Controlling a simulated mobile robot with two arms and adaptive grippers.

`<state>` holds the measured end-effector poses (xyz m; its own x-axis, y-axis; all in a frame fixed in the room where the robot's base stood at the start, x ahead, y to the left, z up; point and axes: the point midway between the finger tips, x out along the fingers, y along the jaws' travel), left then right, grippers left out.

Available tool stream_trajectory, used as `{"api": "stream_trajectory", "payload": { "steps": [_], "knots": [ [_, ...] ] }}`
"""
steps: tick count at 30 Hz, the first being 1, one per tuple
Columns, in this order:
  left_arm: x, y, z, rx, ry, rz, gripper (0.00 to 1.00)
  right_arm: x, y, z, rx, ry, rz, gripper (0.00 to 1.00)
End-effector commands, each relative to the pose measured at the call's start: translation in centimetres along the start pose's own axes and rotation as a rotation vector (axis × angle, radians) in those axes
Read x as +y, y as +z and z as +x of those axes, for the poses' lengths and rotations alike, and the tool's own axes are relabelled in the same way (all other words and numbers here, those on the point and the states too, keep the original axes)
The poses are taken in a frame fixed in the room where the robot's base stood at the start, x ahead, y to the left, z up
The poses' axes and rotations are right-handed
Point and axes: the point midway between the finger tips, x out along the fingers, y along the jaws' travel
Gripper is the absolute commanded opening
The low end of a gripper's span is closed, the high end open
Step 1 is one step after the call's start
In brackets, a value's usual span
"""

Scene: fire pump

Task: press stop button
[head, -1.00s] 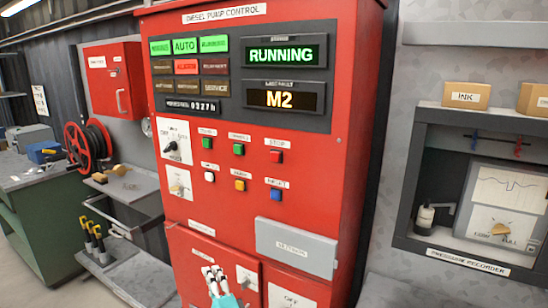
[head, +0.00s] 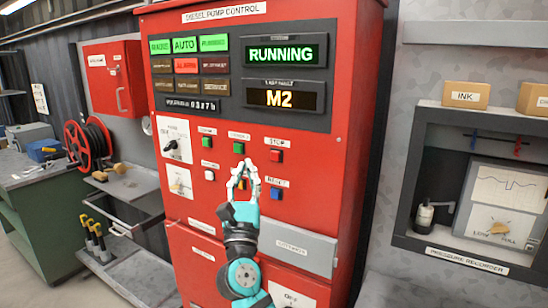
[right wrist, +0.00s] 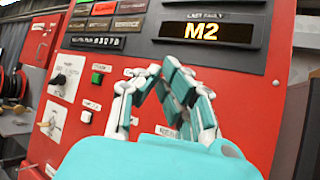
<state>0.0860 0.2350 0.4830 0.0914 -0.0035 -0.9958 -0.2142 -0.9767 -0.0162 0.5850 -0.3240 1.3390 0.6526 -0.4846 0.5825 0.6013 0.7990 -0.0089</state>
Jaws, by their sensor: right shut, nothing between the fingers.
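The stop button is the small red square button (head: 276,155) under the STOP label, on the red diesel pump control cabinet (head: 345,130). My right gripper (head: 243,164) is shut and empty, in front of the panel. In the head view its fingertips appear left of and slightly below the red button, just under the middle green button (head: 239,147). Contact with the panel cannot be judged. In the right wrist view the closed fingers (right wrist: 163,66) point up at the cabinet, and I cannot make out the stop button there. My left gripper is not in view.
A blue button (head: 276,193) sits below the stop button, and a white button (head: 209,175) is at left. The RUNNING display (head: 285,54) is lit green. A grey box (head: 305,245) juts from the cabinet below. A recorder recess (head: 420,150) is at right.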

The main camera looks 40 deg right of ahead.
Motion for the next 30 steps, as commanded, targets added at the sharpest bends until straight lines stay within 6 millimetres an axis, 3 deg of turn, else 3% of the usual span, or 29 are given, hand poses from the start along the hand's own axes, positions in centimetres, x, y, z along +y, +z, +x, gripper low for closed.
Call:
{"api": "stream_trajectory", "payload": {
  "steps": [5, 21, 30],
  "knots": [
    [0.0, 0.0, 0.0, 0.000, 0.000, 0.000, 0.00, -0.5, -0.5, 0.6, -0.001, 0.000, -0.005, 0.00],
    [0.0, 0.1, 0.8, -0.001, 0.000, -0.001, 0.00, -3.9, -4.0, 5.4, -0.001, 0.000, -0.004, 0.00],
    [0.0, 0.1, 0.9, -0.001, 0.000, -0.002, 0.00, -4.5, -4.5, 6.1, 0.000, 0.001, -0.003, 0.00]
  ]
}}
